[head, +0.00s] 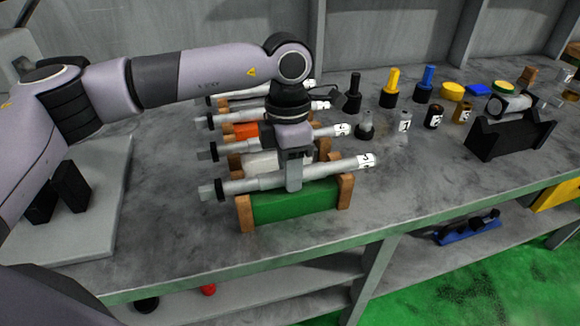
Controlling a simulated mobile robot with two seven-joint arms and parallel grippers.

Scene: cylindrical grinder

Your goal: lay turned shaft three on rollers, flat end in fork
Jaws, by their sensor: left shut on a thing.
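My left gripper (294,178) reaches down from above and is shut on the middle of the front shaft (262,182). This shaft is a grey stepped bar, nearly level, over a green stand with wooden end posts (300,203). Its squared dark end (208,191) points left and its white end with a number tag (366,160) points right; the number is too small to read surely. I cannot tell whether the shaft still touches the posts. Several similar tagged shafts (325,132) lie behind it on their own stands. I cannot make out the rollers or fork. My right gripper is out of view.
A grey slab (110,190) with black upright blocks (70,187) stands at left. A black cradle (512,138) holding a grey part is at right. Small bottles and black, yellow and blue-topped pieces (428,85) stand behind. The bench front right of the stand is clear.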

